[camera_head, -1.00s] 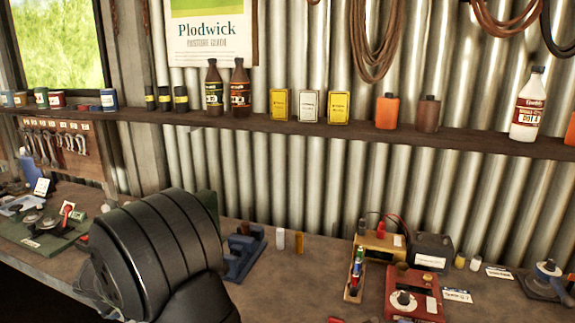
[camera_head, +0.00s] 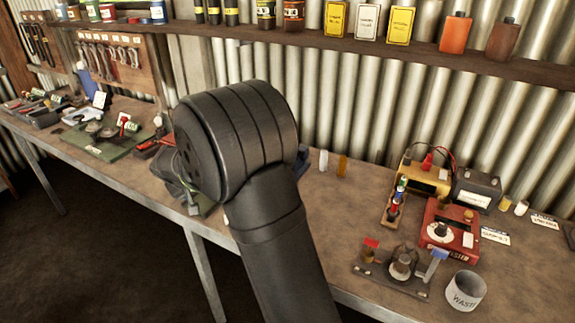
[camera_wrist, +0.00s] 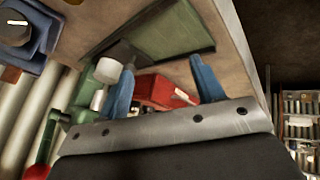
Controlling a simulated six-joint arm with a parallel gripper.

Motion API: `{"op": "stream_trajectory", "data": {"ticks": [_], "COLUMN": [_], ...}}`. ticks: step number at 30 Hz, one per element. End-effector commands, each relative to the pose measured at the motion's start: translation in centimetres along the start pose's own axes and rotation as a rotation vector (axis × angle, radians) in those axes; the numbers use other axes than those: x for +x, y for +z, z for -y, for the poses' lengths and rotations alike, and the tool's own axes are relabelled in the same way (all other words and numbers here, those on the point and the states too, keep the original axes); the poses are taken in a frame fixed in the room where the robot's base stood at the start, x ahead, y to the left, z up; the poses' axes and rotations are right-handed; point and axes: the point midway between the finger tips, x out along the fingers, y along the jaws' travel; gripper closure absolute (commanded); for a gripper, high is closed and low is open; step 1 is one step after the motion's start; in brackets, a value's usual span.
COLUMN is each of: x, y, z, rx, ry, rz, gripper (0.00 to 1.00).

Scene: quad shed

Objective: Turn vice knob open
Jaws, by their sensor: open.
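My gripper (camera_wrist: 160,65) shows in the wrist view as two blue fingers spread apart, with nothing held between them. In the head view my dark arm covers the gripper and most of the bench beneath it. A blue block with a round black knob (camera_wrist: 15,30) shows at the upper left of the wrist view, outside the fingers; I cannot tell whether it is the vice. A green fixture with a white cylinder (camera_wrist: 107,71) is close beside the left finger. A sliver of blue (camera_head: 301,163) shows behind my arm in the head view.
A red object (camera_wrist: 160,90) shows between the fingers, beyond them. On the bench (camera_head: 345,215) are a green board (camera_head: 105,150) at left, a red tester (camera_head: 450,226) and a waste can (camera_head: 466,290) at right. A shelf (camera_head: 300,38) runs along the wall.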

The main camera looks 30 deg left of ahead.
Motion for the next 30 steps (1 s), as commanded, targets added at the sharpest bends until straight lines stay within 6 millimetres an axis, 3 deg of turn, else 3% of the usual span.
{"op": "stream_trajectory", "data": {"ticks": [1,6,9,12,16,20,23,30], "x": [-1.2,-6.1,-9.1,-11.4,-13.1,-12.9,-11.7,-6.8], "y": [0.1,2.3,3.9,5.2,6.2,6.6,6.8,7.6], "z": [-2.7,-10.9,-14.6,-16.9,-18.4,-18.6,-18.4,-17.9], "rx": [0.109,0.573,0.821,1.006,1.142,1.178,1.177,1.174], "ry": [0.009,0.021,0.021,0.016,0.011,0.009,0.01,0.01], "rz": [0.013,0.09,0.131,0.161,0.188,0.197,0.198,0.199], "gripper": [0.39,0.39,0.39,0.39,0.39,0.39,0.39,0.39]}}
